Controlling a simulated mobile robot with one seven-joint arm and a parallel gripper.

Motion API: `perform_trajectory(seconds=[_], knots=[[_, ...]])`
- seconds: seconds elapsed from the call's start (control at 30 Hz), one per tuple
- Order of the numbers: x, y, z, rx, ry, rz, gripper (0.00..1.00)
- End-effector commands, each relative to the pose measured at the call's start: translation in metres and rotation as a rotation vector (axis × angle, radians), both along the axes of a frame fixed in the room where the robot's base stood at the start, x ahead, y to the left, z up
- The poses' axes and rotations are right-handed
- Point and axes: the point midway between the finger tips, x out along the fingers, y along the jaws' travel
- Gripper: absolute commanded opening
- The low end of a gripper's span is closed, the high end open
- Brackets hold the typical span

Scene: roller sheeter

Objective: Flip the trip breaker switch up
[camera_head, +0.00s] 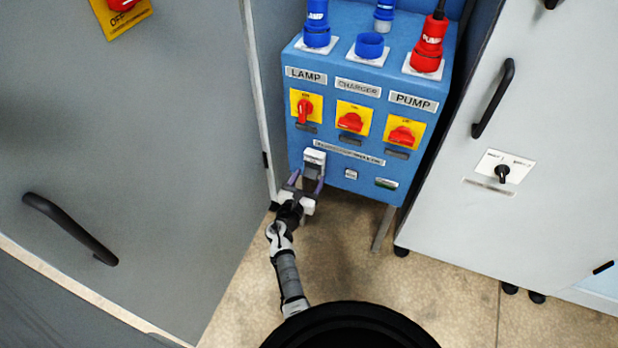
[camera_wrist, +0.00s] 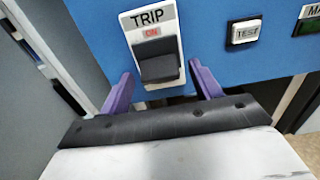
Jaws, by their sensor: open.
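The trip breaker (camera_wrist: 152,45) is a white plate marked TRIP on the blue panel, with a small red ON label. Its dark switch lever (camera_wrist: 159,68) sits low on the plate, below the ON label, so it appears to be down. In the head view, the breaker (camera_head: 315,157) is at the lower left of the panel. My gripper (camera_wrist: 160,72) is open, with one purple finger on each side of the lever. It is empty; whether a finger touches the breaker cannot be told. My gripper (camera_head: 305,184) also shows in the head view, just below the breaker.
A TEST button (camera_wrist: 244,31) is right of the breaker. The blue panel (camera_head: 335,135) has red rotary switches (camera_head: 350,122) higher up. A grey cabinet (camera_head: 150,170) stands close on the left, and a white cabinet (camera_head: 530,140) on the right.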

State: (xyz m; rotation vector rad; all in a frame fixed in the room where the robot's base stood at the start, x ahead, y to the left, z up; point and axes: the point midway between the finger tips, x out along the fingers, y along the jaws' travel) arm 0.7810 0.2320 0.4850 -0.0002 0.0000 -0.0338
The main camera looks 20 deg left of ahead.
Motion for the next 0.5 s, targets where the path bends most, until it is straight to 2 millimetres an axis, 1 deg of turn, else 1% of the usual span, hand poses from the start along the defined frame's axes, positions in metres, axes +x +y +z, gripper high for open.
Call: perform_trajectory(seconds=[0.03, 0.07, 0.37, 0.4, 0.5], knots=[[0.0001, 0.0, 0.0, 0.0, 0.0, 0.0, 0.64], [0.0001, 0.0, 0.0001, 0.0, 0.0, 0.0, 0.61], [0.0001, -0.0001, 0.0001, 0.0, 0.0, 0.0, 0.22], [0.0001, -0.0001, 0.0001, 0.0, 0.0, 0.0, 0.19], [0.0001, -0.0001, 0.0009, 0.0, 0.001, 0.0, 0.19]])
